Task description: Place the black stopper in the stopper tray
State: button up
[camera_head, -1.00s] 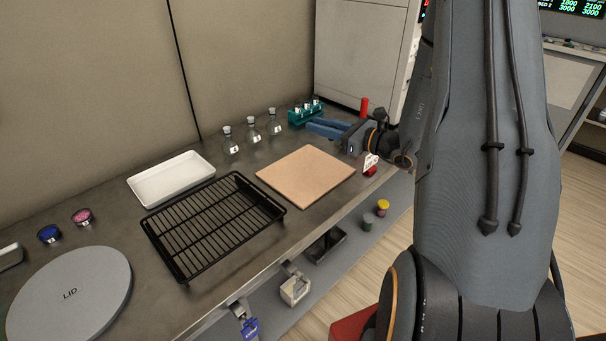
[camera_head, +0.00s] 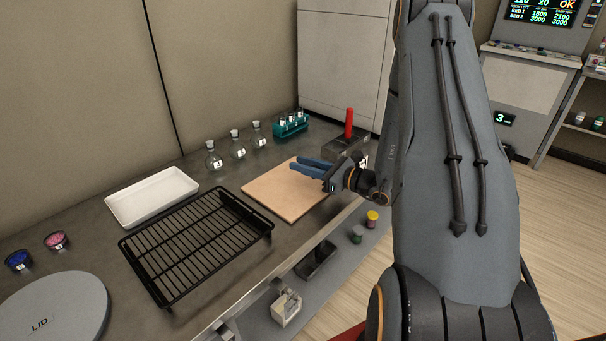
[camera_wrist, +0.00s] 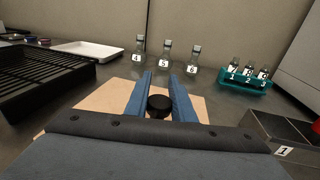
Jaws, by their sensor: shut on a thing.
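My gripper (camera_head: 298,168) is above the right part of the tan board (camera_head: 270,194), its blue fingers pointing left. In the wrist view, my gripper (camera_wrist: 160,86) is shut on the round black stopper (camera_wrist: 159,106), which sits between the fingers over the board. The stopper cannot be made out in the head view. A white tray (camera_head: 113,208) lies empty at the back left of the bench. A small black tray (camera_head: 316,262) is on the lower shelf. No label shows which is the stopper tray.
A black wire rack (camera_head: 195,245) stands left of the board. Stoppered flasks (camera_head: 237,148) and a teal vial rack (camera_head: 291,124) line the back. A metal box (camera_head: 346,146) with a red upright is at right. A grey lid (camera_head: 52,308) lies front left.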

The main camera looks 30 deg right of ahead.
aim_at(303, 183)
jog(key=shift+f, duration=1.75)
jog(key=shift+f, duration=0.1)
jog(key=o, duration=1)
